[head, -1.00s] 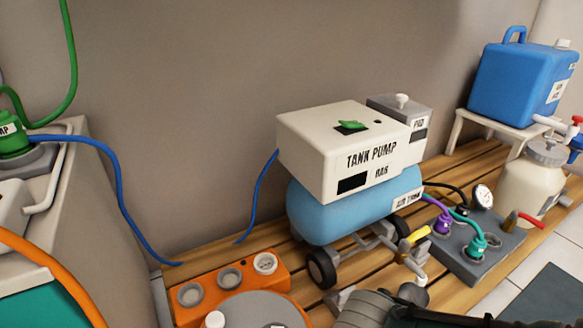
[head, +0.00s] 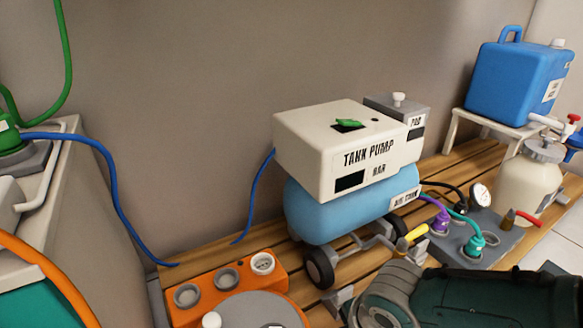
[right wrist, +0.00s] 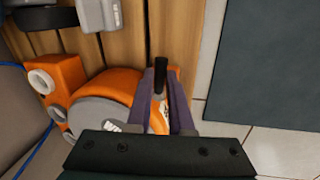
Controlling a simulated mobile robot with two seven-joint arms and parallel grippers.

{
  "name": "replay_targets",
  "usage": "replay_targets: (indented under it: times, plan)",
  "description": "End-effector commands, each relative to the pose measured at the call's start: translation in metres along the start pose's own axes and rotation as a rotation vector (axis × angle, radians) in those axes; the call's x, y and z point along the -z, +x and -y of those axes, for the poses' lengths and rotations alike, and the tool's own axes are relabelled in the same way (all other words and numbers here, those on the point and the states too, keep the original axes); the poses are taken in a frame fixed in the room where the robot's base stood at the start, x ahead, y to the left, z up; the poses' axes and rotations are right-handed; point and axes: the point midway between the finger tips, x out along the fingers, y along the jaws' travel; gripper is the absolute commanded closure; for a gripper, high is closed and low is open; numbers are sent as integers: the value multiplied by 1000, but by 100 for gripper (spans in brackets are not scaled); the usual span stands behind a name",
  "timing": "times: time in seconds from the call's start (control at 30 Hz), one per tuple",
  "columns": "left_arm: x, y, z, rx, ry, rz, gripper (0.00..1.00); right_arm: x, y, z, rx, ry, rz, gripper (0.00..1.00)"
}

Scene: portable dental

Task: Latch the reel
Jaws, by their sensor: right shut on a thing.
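The reel (head: 278,286) is orange with a grey disc, at the bottom of the head view and partly cut off. It also shows in the right wrist view (right wrist: 122,82), left of my fingers. My right gripper (right wrist: 160,76) has its two purple fingers closed around a black handle (right wrist: 160,68) at the reel's right side. An orange part shows between the fingers below the handle. The gripper's black body hides the lower part of the reel. In the head view only my right arm shows at the bottom right. My left gripper is out of view.
The white tank pump (head: 330,140) sits on a blue wheeled air tank (head: 335,213) behind the reel. A grey block with coloured hose fittings (head: 495,243) and a cream canister (head: 528,185) stand right. Wooden slats (head: 213,277) run beneath.

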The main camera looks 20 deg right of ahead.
Motion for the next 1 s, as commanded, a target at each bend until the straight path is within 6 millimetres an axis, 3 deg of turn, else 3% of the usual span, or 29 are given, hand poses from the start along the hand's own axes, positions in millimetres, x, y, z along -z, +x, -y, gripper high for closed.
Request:
replay_targets:
  times: [0.3,0.8,0.83,1.0]
  plan:
    - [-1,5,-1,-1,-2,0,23,-1,1,-3,1,-100,-18,100]
    - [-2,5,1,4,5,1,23,-1,1,-4,1,-116,-21,100]
    - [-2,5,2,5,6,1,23,-1,1,-4,1,-116,-21,77]
    - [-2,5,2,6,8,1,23,0,1,-4,1,-115,-21,58]
